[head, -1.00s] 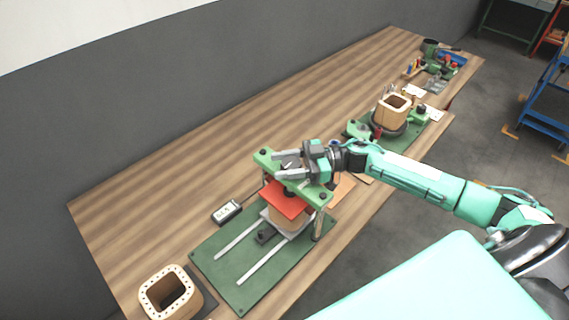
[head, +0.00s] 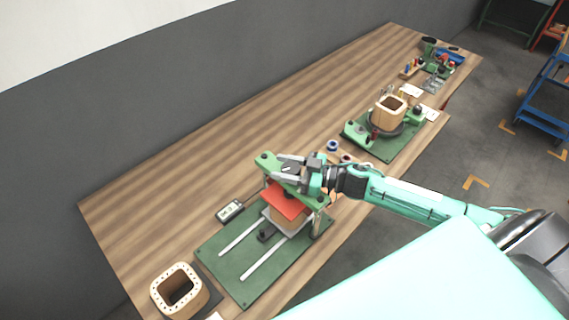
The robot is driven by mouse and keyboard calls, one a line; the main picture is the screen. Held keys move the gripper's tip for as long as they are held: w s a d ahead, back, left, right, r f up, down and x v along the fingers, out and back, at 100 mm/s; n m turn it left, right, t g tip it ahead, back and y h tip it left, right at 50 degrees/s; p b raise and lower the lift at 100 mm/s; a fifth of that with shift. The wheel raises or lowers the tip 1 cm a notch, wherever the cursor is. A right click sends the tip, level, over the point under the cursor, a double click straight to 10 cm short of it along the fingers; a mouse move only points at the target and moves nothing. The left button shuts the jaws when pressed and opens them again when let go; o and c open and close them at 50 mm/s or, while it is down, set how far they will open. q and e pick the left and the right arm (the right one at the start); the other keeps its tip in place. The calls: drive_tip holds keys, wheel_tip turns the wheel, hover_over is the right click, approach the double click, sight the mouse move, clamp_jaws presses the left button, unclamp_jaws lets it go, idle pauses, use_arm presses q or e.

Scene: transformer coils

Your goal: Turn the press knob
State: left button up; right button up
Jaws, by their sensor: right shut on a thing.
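The press stands on a green base plate (head: 232,262) on the wooden bench, with a green crossbeam (head: 268,163) on top. A red plate (head: 286,201) sits under the crossbeam, above a tan wooden coil former (head: 290,222). My right gripper (head: 284,169) reaches in from the right over the crossbeam and is shut on the press knob, which its fingers mostly hide. My left gripper is not in view.
A small meter box (head: 230,211) lies left of the press. A wooden coil former (head: 178,290) stands at the near left end. A winding station with another former (head: 388,112) is further back on the bench (head: 225,150). The bench behind the press is clear.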

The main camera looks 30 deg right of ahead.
drive_tip(key=shift+r, duration=0.1)
drive_tip(key=o, duration=1)
drive_tip(key=shift+s+d+f, duration=0.2)
drive_tip(key=shift+d, duration=0.05)
drive_tip(key=shift+b+v, duration=2.15)
drive_tip(key=shift+v, duration=4.4)
drive_tip(key=shift+r, duration=0.15)
